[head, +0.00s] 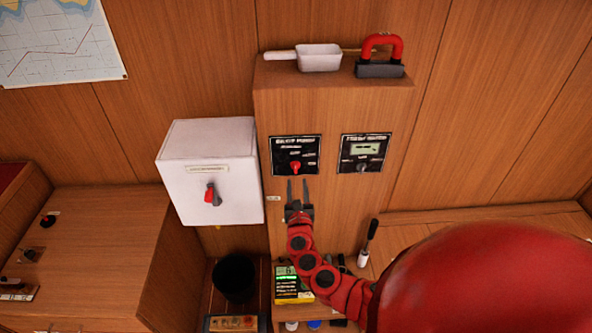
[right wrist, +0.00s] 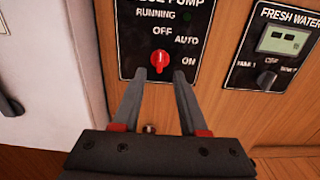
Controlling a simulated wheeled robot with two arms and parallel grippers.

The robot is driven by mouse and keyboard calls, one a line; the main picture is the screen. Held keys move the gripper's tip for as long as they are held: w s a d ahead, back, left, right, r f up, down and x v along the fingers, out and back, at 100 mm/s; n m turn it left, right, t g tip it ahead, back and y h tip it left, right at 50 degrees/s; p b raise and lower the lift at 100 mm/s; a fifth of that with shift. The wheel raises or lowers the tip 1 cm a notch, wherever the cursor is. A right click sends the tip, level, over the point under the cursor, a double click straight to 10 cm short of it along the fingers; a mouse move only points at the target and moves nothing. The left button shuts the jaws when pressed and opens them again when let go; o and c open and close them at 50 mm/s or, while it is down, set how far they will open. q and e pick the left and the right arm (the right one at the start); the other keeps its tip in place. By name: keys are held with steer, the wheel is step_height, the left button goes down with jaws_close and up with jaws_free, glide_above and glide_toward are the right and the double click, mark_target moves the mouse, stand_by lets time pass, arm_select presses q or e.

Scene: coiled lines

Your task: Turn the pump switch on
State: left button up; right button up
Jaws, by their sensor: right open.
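The pump switch is a red rotary knob (head: 296,167) on a black panel (head: 283,144) on the front of a wooden cabinet. I cannot tell which mark the knob points at. My right gripper (head: 298,184) is open and empty, just below the knob. In the right wrist view its fingertips (right wrist: 160,76) appear either side of the knob's lower end, with no contact visible. My left gripper is not in view.
A fresh water panel (head: 365,153) is right of the pump panel. A white box (head: 240,160) with a red switch (head: 212,195) juts out at left. A scoop (head: 319,58) and red-handled tool (head: 381,70) lie on top. A black bin (head: 235,277) stands below.

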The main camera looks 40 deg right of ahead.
mark_target(296, 169)
steer(key=x, duration=0.6)
steer(key=shift+w+d+f, duration=0.1)
steer(key=shift+d, duration=0.1)
jaws_close()
